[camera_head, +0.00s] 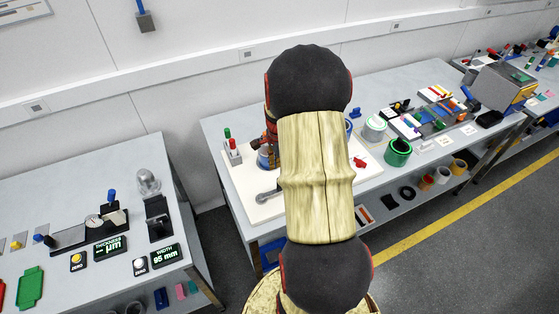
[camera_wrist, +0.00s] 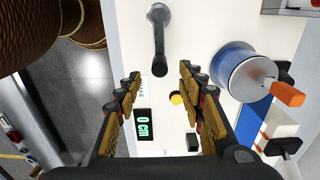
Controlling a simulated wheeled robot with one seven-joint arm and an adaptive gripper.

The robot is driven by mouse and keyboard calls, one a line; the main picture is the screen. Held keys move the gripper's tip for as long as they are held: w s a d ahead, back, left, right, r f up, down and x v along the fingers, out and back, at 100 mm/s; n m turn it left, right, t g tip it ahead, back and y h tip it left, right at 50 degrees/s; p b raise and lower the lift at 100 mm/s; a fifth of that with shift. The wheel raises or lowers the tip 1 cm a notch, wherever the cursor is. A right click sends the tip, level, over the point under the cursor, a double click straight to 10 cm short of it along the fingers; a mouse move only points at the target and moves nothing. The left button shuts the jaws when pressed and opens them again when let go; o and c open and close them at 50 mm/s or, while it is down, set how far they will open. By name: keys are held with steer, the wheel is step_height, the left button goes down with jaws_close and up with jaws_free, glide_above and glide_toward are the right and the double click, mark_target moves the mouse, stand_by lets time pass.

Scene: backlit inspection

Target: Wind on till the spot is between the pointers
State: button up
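My gripper (camera_wrist: 160,92) is open and empty in the wrist view, its two fingers spread over a white board (camera_wrist: 180,60). A grey crank-like lever (camera_wrist: 158,40) lies ahead of the fingertips; a grey lever (camera_head: 267,196) also shows on the board in the head view. A blue and silver roll (camera_wrist: 240,70) with an orange handle (camera_wrist: 288,94) stands right of the fingers, with a blue strip (camera_wrist: 250,122) beside it. A display (camera_wrist: 144,124) reads 0 cm, and a yellow button (camera_wrist: 177,98) lies between the fingers. I cannot make out the spot or pointers. My arm hides the gripper in the head view.
A stand with red and green posts (camera_head: 232,150) sits at the board's left. Another table (camera_head: 60,200) holds gauges at left. Floor shows between the tables.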

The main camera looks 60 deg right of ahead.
steer(key=shift+s+d+f+b, duration=0.15)
steer(key=shift+d+f+b, duration=0.15)
steer(key=shift+f, duration=0.35)
step_height(320, 180, down, 8)
steer(key=b, duration=0.6)
steer(key=shift+a+f, duration=0.1)
steer(key=shift+f, duration=0.1)
steer(key=shift+r+p, duration=0.4)
steer(key=shift+r, duration=0.05)
steer(key=shift+c, duration=0.6)
steer(key=c, duration=0.8)
steer(key=shift+c, duration=0.2)
